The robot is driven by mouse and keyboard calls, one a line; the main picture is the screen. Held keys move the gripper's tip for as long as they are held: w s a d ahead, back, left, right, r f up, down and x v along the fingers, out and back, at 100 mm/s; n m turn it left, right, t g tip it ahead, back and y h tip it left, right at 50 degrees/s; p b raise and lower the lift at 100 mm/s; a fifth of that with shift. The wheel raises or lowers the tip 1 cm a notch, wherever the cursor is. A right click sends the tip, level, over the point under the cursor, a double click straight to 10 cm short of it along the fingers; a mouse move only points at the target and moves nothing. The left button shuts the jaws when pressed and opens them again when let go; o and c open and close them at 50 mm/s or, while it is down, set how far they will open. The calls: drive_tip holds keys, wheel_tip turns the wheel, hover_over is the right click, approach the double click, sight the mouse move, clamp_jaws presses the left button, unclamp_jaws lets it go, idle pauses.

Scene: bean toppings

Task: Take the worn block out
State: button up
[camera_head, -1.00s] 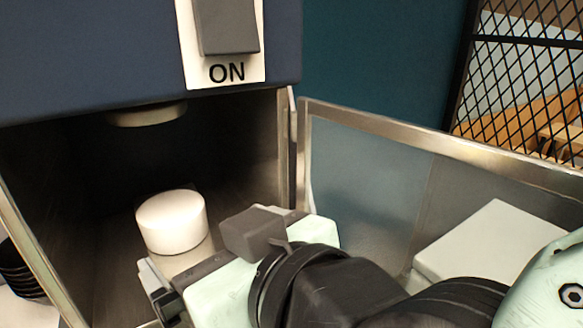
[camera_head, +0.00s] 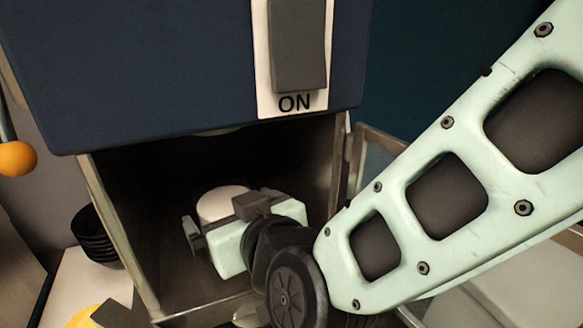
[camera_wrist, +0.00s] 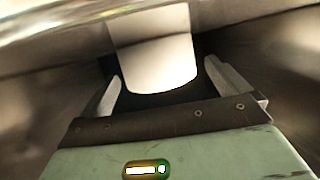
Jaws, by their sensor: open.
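The worn block, a white rounded cylinder (camera_head: 222,203), stands inside the dark open chamber of the blue machine (camera_head: 180,60). My gripper (camera_head: 212,222) reaches into the chamber from the front and partly hides the block. In the wrist view the block (camera_wrist: 155,62) lies straight ahead, between the two pale fingers of my open gripper (camera_wrist: 165,92). A finger stands on each side of it. I cannot tell whether either finger touches it.
A grey switch (camera_head: 298,45) marked ON is on the machine's front. The chamber door (camera_head: 375,160) stands open at the right, behind my arm. Dark stacked bowls (camera_head: 92,235) and an orange ball (camera_head: 17,159) are at the left.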

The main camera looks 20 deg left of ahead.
drive_tip(key=shift+w+a+f, duration=0.2)
drive_tip(key=shift+w+a, duration=0.15)
drive_tip(key=shift+a, duration=0.05)
drive_tip(key=c, duration=1.1)
drive_tip(key=shift+c, duration=0.2)
drive_tip(key=shift+r, duration=0.25)
